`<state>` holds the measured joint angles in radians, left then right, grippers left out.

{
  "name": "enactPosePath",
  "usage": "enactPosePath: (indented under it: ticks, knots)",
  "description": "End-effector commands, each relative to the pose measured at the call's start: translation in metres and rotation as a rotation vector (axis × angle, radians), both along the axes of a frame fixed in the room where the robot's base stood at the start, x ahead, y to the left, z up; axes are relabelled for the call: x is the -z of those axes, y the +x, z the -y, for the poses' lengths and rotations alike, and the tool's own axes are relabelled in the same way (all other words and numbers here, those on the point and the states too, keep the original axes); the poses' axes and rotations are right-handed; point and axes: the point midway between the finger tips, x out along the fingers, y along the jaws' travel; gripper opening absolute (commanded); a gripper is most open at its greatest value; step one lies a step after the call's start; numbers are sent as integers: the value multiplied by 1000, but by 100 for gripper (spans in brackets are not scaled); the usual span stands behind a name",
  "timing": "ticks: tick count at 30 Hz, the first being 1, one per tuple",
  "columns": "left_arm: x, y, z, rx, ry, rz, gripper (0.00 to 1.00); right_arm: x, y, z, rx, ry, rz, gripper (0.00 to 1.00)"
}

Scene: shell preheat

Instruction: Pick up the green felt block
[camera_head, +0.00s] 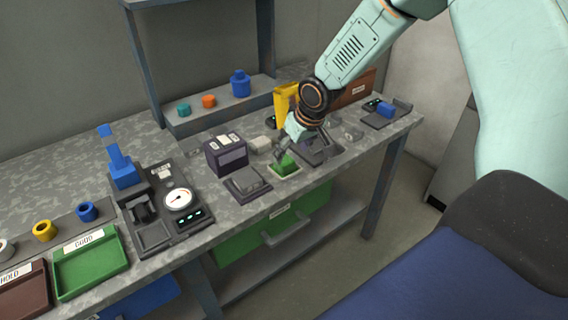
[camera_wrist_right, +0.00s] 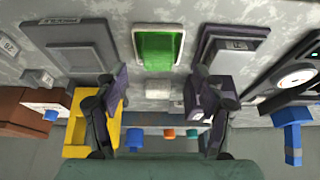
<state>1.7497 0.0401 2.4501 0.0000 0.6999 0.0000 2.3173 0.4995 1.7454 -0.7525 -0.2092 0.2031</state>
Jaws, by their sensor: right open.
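The green felt block (camera_head: 286,163) sits on a pale pad near the front edge of the grey workbench in the head view. In the right wrist view the green felt block (camera_wrist_right: 157,48) lies on its pale-rimmed pad, top centre, beyond my fingertips. My right gripper (camera_head: 284,148) is just above and behind the block in the head view, partly hidden by its own wrist. In the right wrist view my right gripper (camera_wrist_right: 164,80) has its two fingers wide apart with nothing between them. My left gripper is not in view.
A dark box (camera_head: 226,155) and a grey plate (camera_head: 247,183) stand left of the block. A grey fixture (camera_head: 318,148) is close on its right, a yellow bracket (camera_head: 285,98) behind. A gauge station (camera_head: 178,200) stands further left. Green (camera_head: 92,265) and brown trays lie at far left.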

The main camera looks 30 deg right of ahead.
Motion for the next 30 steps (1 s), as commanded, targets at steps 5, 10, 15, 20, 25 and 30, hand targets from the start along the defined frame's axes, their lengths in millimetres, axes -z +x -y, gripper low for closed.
enactPosePath:
  ticks: [5,10,15,20,25,30]
  knots:
    - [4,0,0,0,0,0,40,7,5,0,1,-2,1,70]
    - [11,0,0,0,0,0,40,19,15,1,-1,-1,1,70]
    - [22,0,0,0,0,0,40,33,26,1,-3,-1,0,70]
    - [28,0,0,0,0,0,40,46,32,-1,-5,-1,0,70]
    - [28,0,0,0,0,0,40,47,33,-1,-6,-1,1,70]
    - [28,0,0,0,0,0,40,46,33,-1,-5,-1,1,66]
